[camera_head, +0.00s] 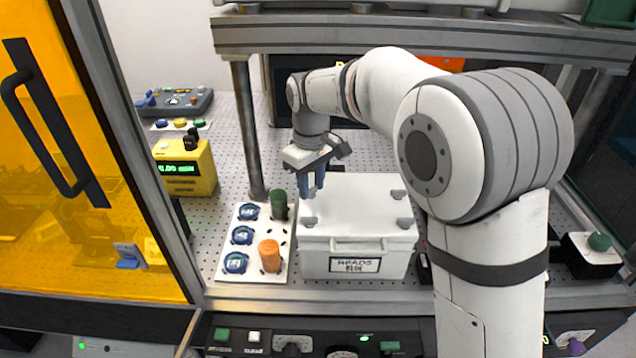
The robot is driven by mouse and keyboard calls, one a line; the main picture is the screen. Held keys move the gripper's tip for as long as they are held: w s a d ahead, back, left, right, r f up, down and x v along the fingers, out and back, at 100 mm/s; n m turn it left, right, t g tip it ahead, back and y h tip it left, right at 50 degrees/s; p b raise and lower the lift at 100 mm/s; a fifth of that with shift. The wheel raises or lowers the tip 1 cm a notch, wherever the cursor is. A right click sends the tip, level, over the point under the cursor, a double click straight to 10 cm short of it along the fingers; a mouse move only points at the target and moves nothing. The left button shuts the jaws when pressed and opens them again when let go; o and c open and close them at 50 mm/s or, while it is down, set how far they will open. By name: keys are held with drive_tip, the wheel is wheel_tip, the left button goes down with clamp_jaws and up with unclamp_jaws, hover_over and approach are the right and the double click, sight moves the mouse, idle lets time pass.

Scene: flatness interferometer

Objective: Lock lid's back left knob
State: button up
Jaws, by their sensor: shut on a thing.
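A white box (340,250) with a white lid (360,205) stands on the perforated table, with a label on its front. Grey knobs show on the lid at front left (308,222), front right (405,223) and back right (398,194). My gripper (311,192) points down at the lid's back left corner, its blue fingers closed there. The back left knob is hidden by the fingers, so its turn cannot be seen. The fingers appear shut on that knob.
Left of the box, a white board (250,275) holds blue-rimmed round parts, a green cylinder (279,205) and an orange cylinder (270,255). A metal post (245,130) rises behind it. A yellow meter (187,168) stands farther left, beside the orange door (80,200).

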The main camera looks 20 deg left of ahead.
drive_tip(key=m, duration=0.4)
drive_tip(key=shift+w+a+r+m, duration=0.1)
drive_tip(key=shift+w+r+m, duration=0.1)
drive_tip(key=shift+m, duration=0.1)
drive_tip(key=m, duration=0.4)
drive_tip(key=shift+m, duration=0.3)
drive_tip(key=o, duration=0.6)
drive_tip(key=shift+f, duration=0.1)
drive_tip(key=shift+o, duration=1.4)
drive_tip(key=shift+w+f, duration=0.1)
drive_tip(key=shift+o, duration=0.5)
